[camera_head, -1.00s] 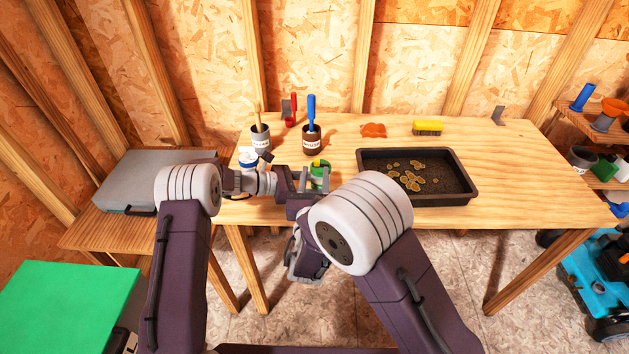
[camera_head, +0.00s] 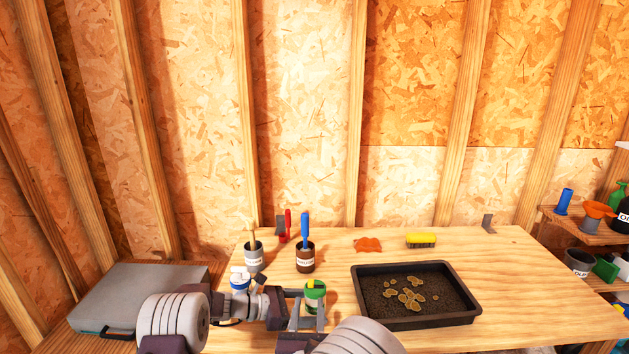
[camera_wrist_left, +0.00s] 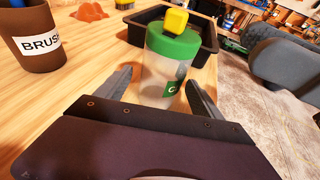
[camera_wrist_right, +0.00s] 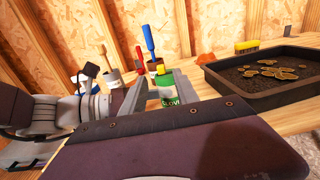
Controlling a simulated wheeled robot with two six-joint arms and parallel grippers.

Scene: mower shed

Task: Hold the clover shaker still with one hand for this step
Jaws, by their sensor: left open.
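The clover shaker (camera_head: 315,291) stands upright on the bench, left of the soil tray. It has a green lid with a yellow top and a green label; the lettering shows in part in the right wrist view (camera_wrist_right: 168,95). My left gripper is open, its fingers (camera_wrist_left: 158,92) on either side of the shaker's lower body, with a visible gap at the left finger. My right gripper (camera_head: 308,316) is also at the shaker, its grey fingers by the shaker's sides. Overlapping fingers hide whether it touches the shaker.
A brush pot (camera_head: 305,258), another tool pot (camera_head: 254,256) and a white-and-blue container (camera_head: 240,280) stand close behind and left. The soil tray (camera_head: 364,306) is to the right. An orange piece (camera_head: 368,244) and yellow brush (camera_head: 421,240) lie behind it. The bench's right end is clear.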

